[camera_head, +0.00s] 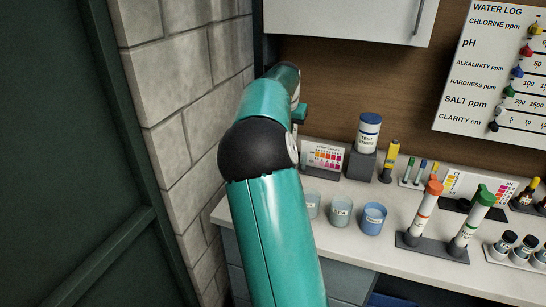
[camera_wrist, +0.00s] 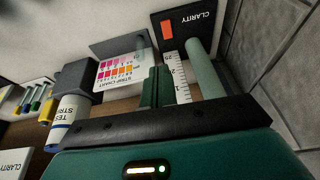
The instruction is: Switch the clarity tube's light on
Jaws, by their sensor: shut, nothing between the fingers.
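The clarity tube (camera_wrist: 207,70) shows in the wrist view as a grey-green cylinder beside a numbered scale strip (camera_wrist: 176,76). At its end is a black base (camera_wrist: 190,45) marked CLARITY, with an orange-red rectangular patch (camera_wrist: 167,28) that looks like a switch. I cannot tell whether the light is on. My gripper (camera_wrist: 155,76) is shut and empty, left of the scale strip in the wrist view, its green fingers pointing towards the base and apart from the orange patch. In the head view my arm hides the clarity tube and most of my gripper.
A strip chart (camera_head: 323,157) and a test strips jar (camera_head: 368,133) stand close by. Cups (camera_head: 341,211) and racked tubes (camera_head: 424,211) stand on the counter (camera_head: 382,252). A brick wall (camera_head: 185,110) is at left, a white cabinet (camera_head: 350,18) above.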

